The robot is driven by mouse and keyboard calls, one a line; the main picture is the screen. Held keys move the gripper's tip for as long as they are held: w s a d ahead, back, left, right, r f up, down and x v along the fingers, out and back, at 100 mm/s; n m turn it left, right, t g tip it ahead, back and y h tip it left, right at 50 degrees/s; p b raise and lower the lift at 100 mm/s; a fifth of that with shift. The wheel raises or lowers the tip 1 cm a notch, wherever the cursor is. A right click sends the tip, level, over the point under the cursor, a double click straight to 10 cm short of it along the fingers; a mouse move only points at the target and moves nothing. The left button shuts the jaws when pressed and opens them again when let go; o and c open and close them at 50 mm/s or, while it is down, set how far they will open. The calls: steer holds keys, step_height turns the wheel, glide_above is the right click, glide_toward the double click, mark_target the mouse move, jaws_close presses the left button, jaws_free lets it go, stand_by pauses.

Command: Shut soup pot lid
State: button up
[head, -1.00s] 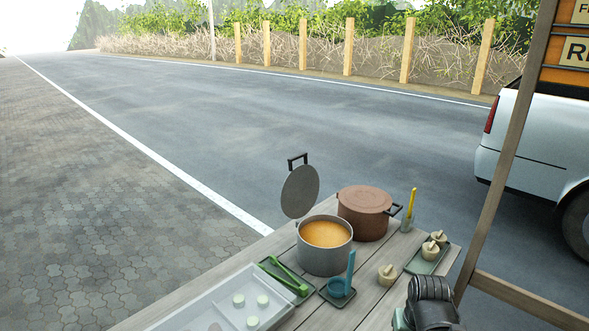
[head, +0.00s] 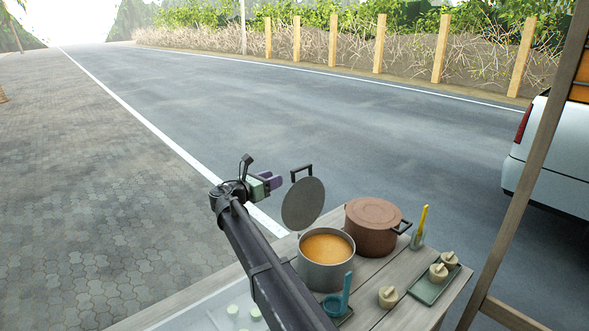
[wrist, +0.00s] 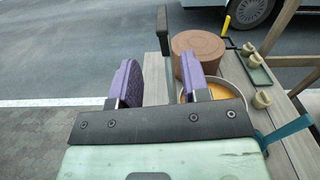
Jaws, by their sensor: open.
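The soup pot (head: 327,274) is a grey pot with orange soup, standing open on the wooden table. Its round grey lid (head: 303,204) stands raised, nearly upright, at the pot's left back edge, with a dark handle (head: 301,172) at its top. My gripper (head: 275,182) is open and empty, left of the lid and apart from it in the head view. In the wrist view the purple fingers (wrist: 163,85) are spread, and the lid's dark handle (wrist: 177,62) shows beyond them. The soup pot (wrist: 236,88) is partly hidden behind the right finger there.
A brown lidded pot (head: 372,229) stands right behind the soup pot. A blue ladle (head: 346,292), a cup with a yellow-handled tool (head: 418,237) and a green tray (head: 433,286) with small pots lie to the right. A wooden post (head: 536,150) rises at right.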

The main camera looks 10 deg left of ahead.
glide_toward(311, 165)
steer(key=x, duration=0.5)
steer(key=shift+w+a+f, duration=0.25)
steer(key=shift+w, duration=0.05)
jaws_close()
